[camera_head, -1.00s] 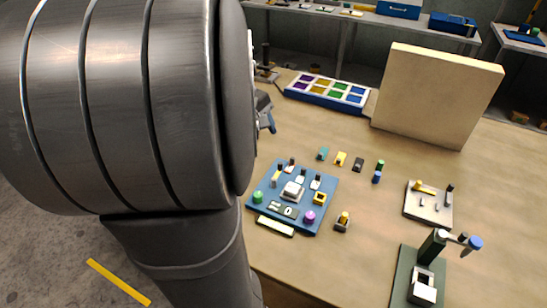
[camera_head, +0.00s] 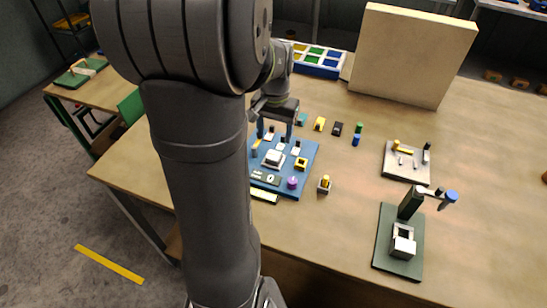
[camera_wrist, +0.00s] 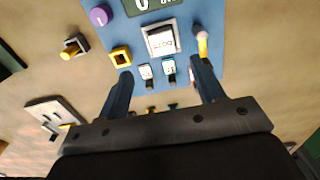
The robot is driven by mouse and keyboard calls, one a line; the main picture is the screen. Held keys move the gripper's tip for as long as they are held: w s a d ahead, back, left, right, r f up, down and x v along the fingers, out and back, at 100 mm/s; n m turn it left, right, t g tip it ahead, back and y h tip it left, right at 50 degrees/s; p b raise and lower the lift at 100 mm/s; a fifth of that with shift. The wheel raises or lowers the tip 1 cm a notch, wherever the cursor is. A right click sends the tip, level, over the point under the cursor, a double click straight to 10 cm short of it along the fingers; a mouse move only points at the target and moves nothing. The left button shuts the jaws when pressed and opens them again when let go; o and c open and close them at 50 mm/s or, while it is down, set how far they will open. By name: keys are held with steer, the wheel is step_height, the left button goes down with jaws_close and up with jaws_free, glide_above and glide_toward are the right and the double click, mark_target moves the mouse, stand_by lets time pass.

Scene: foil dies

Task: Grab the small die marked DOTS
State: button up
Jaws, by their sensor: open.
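My gripper (camera_wrist: 161,68) is open and empty, above the far edge of a blue panel (camera_head: 312,149). Between its fingers in the wrist view show two small white pieces with dark ends, one on the left (camera_wrist: 146,73) and one on the right (camera_wrist: 168,70). A third is partly hidden by the right finger. Their marks are too small to read. A larger silver-framed white block (camera_wrist: 161,40) has upside-down lettering that may read DOTS; it also shows in the head view (camera_head: 273,158). In the head view my gripper (camera_head: 275,131) stands just behind the small pieces.
The panel bears a yellow square frame (camera_head: 300,163), a purple knob (camera_head: 292,182) and a counter display (camera_head: 266,178). Small coloured pieces stand behind it. A dark green stand (camera_head: 398,255) and a beige plate (camera_head: 404,165) lie to the right. A tall beige board (camera_head: 411,57) stands behind.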

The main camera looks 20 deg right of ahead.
mark_target(274, 155)
step_height(274, 155, down, 9)
steer(key=shift+w+a, duration=0.1)
steer(key=shift+w, duration=0.05)
stand_by(0.4)
steer(key=shift+c, duration=0.2)
steer(key=c, duration=1.1)
